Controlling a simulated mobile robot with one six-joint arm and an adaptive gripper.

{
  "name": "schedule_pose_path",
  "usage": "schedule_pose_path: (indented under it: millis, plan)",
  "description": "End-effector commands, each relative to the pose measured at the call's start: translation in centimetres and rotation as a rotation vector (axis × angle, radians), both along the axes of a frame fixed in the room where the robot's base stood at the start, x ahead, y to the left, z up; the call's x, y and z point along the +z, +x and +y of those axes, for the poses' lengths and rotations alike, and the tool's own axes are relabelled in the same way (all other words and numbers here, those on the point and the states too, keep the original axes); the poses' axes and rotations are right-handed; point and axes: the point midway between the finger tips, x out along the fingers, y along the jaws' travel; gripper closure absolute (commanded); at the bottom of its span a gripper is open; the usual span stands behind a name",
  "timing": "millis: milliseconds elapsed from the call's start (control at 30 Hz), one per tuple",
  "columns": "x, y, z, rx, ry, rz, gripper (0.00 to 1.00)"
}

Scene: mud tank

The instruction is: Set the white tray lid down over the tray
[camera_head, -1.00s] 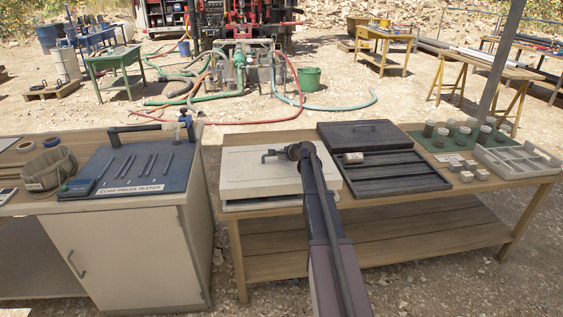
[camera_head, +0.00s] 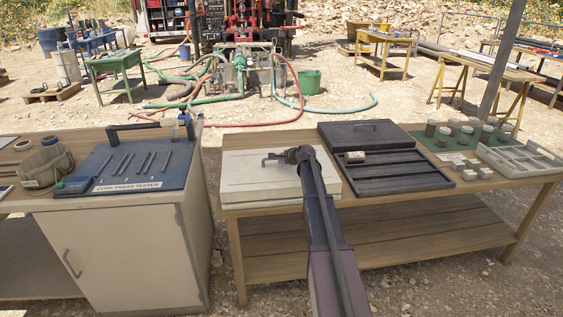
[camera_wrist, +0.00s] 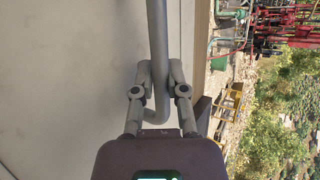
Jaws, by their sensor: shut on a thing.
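The white tray lid (camera_head: 245,170) lies level over the white tray (camera_head: 240,205) on the wooden bench. Their edges look lined up, and I see no clear gap between them from here. My gripper (camera_head: 298,153) is at the lid's bar handle (camera_head: 273,158), reaching over from the front right. In the wrist view, my gripper's fingers (camera_wrist: 158,76) are shut on the grey handle bar (camera_wrist: 157,28), with the pale lid surface (camera_wrist: 65,80) filling the left side. The tray's inside is hidden under the lid.
A dark tray (camera_head: 400,183) with a small core piece (camera_head: 354,157) and a dark lid (camera_head: 365,133) stand just right. Farther right are capped jars (camera_head: 445,133) and a grey divided tray (camera_head: 520,158). The core press tester (camera_head: 140,165) stands left, across a gap.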

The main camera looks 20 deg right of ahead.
Motion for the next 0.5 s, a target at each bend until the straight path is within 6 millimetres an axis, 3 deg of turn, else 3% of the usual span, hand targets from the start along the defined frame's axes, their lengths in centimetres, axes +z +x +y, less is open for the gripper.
schedule_pose_path:
  millis: [500]
  plan:
    - [-0.62, 0.0, -0.06, -0.001, 0.001, -0.001, 1.0]
